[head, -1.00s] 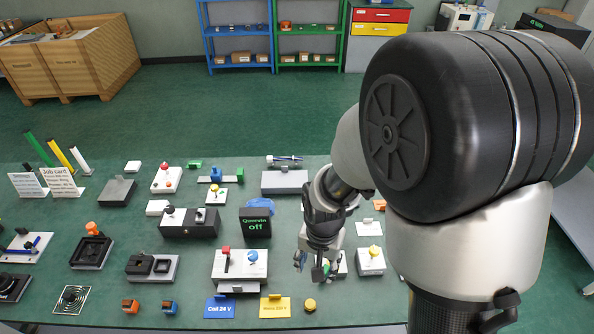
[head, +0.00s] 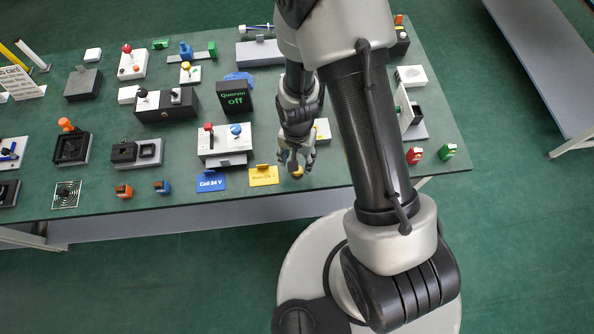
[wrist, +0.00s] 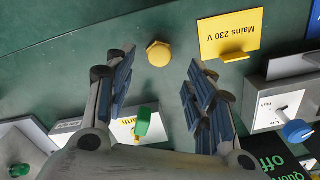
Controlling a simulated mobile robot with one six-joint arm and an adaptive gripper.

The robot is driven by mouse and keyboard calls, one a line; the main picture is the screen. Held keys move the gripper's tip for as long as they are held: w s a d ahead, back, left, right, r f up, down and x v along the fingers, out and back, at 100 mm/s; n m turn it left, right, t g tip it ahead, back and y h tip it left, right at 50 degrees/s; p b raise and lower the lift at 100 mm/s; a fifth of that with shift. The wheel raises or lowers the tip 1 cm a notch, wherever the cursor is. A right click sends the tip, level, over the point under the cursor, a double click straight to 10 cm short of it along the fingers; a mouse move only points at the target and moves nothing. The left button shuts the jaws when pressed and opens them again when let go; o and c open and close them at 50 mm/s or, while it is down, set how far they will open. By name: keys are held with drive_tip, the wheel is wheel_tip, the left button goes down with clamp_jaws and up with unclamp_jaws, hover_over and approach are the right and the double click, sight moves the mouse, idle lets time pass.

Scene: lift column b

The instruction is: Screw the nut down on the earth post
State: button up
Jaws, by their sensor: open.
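A yellow hexagonal nut (wrist: 158,53) lies flat on the green table, near its front edge. It also shows in the head view (head: 298,174), just at my fingertips. My gripper (wrist: 161,66) is open and empty, pointing down, with the nut between and slightly beyond its fingertips in the wrist view. A white block (wrist: 122,131) with lettering ending in "arth" carries a green post (wrist: 143,121); it shows between my fingers, nearer the palm. In the head view the arm hides most of that block. I cannot tell the gap between fingers and nut.
A yellow "Mains 230 V" sign (head: 263,176) stands close left of the nut, with a blue "Coil 24 V" sign (head: 211,182) beyond. A white switch box (head: 224,146) with red and blue knobs stands behind them. Bare table lies right of the nut.

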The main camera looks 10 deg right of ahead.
drive_tip(key=shift+s+f+b, duration=0.1)
drive_tip(key=shift+f+b, duration=0.9)
drive_tip(key=shift+f, duration=1.75)
drive_tip(key=shift+r, duration=0.1)
drive_tip(key=shift+c, duration=0.4)
drive_tip(key=c, duration=0.9)
